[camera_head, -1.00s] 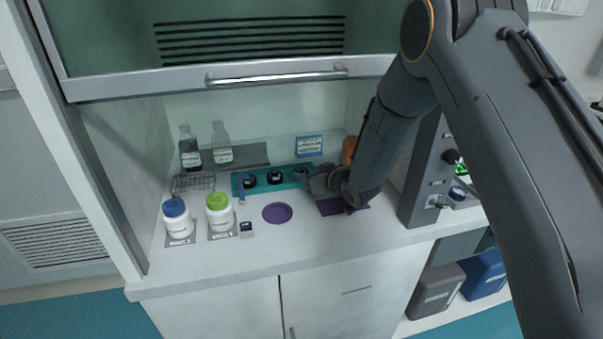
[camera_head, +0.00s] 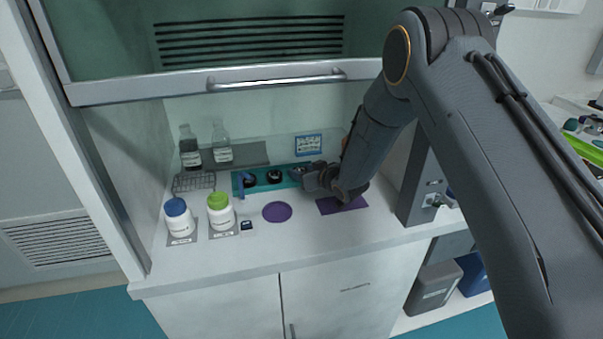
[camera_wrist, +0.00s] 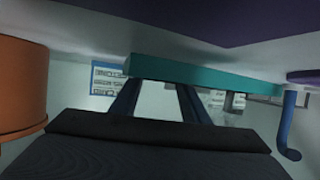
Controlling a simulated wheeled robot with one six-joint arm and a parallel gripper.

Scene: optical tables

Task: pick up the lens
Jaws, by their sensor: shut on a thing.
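A teal holder (camera_head: 263,187) stands at the back of the white worktop, with two dark round lens-like pieces on it, one at its left (camera_head: 249,181) and one in its middle (camera_head: 274,177). My gripper (camera_head: 298,175) is at the holder's right end and covers the place of a third dark piece. In the wrist view, my gripper's two fingers (camera_wrist: 157,97) reach to the teal holder (camera_wrist: 215,77). The gripper is shut on the lens at that end. The lens itself is hidden by the fingers and holder, so I cannot see whether it is clear of the holder.
A purple disc (camera_head: 277,212) and purple mat (camera_head: 328,206) lie in front. White jars with blue (camera_head: 175,206) and green (camera_head: 218,200) lids, a wire rack (camera_head: 194,182) and bottles stand left. An orange cylinder (camera_wrist: 22,88) is beside my gripper. The raised sash (camera_head: 225,86) hangs above.

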